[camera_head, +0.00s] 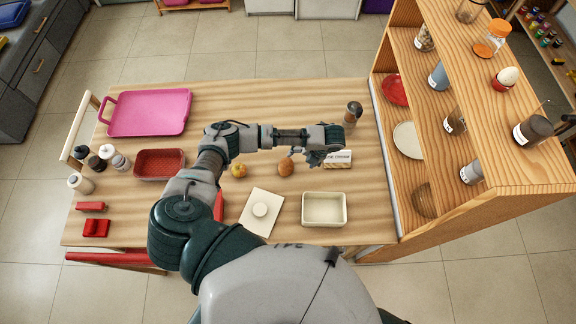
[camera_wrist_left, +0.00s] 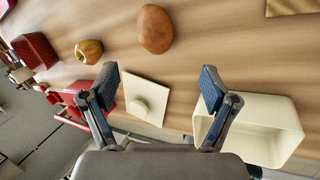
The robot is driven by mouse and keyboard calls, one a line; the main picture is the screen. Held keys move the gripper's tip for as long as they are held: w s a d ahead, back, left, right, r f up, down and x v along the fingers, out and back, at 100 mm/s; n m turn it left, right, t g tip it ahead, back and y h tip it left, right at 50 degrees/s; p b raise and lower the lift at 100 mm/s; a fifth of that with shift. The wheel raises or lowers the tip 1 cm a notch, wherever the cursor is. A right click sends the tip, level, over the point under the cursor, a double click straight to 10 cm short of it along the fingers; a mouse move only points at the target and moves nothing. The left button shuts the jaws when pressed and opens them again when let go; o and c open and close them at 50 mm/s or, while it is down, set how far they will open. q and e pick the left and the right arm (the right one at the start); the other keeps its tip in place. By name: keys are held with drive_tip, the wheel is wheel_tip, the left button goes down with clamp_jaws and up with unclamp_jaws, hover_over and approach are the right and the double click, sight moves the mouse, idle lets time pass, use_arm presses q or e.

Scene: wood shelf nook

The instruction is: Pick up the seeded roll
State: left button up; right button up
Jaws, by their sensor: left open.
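The seeded roll (camera_head: 285,166) is a brown, rounded oval lying on the wooden table, just left of my left gripper in the head view. In the left wrist view the roll (camera_wrist_left: 155,28) lies at the top, beyond the fingertips and roughly in line with the gap between them. My left gripper (camera_head: 316,158) is above the table, and its fingers (camera_wrist_left: 158,85) are spread wide with nothing between them. They are apart from the roll. My right gripper is not in view.
A yellow-red fruit (camera_head: 238,170) lies left of the roll. A carton labelled ice cream (camera_head: 338,160) is close by the gripper. A white board (camera_head: 250,222) with a round white piece and a cream dish (camera_head: 324,222) are nearer me. A wooden shelf (camera_head: 460,110) bounds the right.

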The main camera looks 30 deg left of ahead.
sight(289, 166)
use_arm(q)
drive_tip(key=x, duration=0.5)
drive_tip(key=shift+w+a+f, duration=0.1)
drive_tip(key=shift+w+a, duration=0.1)
drive_tip(key=shift+a, duration=0.25)
drive_tip(key=shift+a+f, duration=0.2)
drive_tip(key=shift+s+a+f, duration=0.15)
drive_tip(key=shift+f, duration=0.15)
drive_tip(key=x, duration=0.3)
drive_tip(key=shift+s+f, duration=0.2)
drive_tip(key=shift+f, duration=0.35)
drive_tip(key=shift+a, duration=0.1)
drive_tip(key=shift+a+f, duration=0.1)
drive_tip(key=shift+a, duration=0.05)
drive_tip(key=c, duration=1.3)
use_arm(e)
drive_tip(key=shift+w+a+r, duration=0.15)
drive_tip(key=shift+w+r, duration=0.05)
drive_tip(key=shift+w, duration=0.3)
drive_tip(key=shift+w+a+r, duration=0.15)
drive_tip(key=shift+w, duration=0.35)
use_arm(q)
drive_tip(key=shift+o, duration=0.2)
